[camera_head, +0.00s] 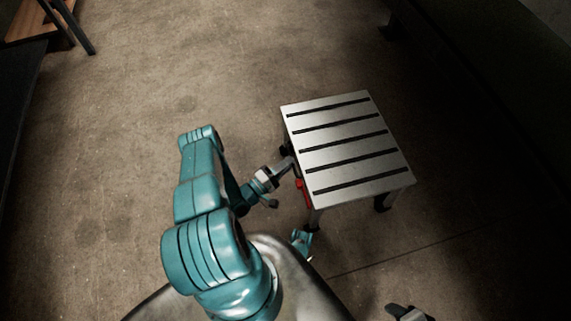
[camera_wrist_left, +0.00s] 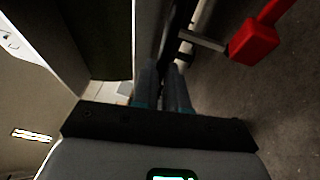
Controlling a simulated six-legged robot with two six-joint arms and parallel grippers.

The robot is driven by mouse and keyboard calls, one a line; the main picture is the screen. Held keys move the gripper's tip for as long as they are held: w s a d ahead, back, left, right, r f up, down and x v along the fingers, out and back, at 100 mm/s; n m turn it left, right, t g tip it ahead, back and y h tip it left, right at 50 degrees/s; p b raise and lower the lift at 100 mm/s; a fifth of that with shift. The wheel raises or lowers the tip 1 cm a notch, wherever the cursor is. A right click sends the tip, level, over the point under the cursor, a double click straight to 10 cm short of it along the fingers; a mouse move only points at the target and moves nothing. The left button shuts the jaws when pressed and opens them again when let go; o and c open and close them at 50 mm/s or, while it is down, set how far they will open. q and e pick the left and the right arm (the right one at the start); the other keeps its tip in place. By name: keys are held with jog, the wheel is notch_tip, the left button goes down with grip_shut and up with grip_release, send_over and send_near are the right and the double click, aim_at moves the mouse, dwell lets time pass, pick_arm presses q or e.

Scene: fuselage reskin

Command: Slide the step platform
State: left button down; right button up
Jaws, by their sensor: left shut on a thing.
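The step platform (camera_head: 345,145) stands upright on the floor, right of centre in the head view. It has a silver top with several dark slots and short dark-footed legs. A red part (camera_head: 304,192) sits on its left side; a red part on a metal rod also shows in the left wrist view (camera_wrist_left: 253,42). My left gripper (camera_head: 287,165) reaches the platform's left edge and is shut on the platform there. In the left wrist view its fingers (camera_wrist_left: 165,85) are close together; the exact gripped part is dark and partly hidden.
Concrete floor (camera_head: 130,130) is open to the left of and beyond the platform. A wooden-topped piece (camera_head: 28,18) with dark legs stands at the far left. A dark, shadowed structure (camera_head: 490,60) runs along the right side.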

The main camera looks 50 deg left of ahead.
pick_arm(q)
jog(key=shift+w+a, duration=0.1)
jog(key=shift+a, duration=0.05)
jog(key=c, duration=1.2)
grip_release()
jog(key=shift+o, duration=0.2)
jog(key=s+f+p, duration=0.1)
jog(key=s, duration=0.6)
jog(key=shift+s+f+p, duration=0.15)
jog(key=shift+s+p, duration=0.05)
jog(key=shift+p, duration=0.1)
jog(key=shift+s, duration=0.1)
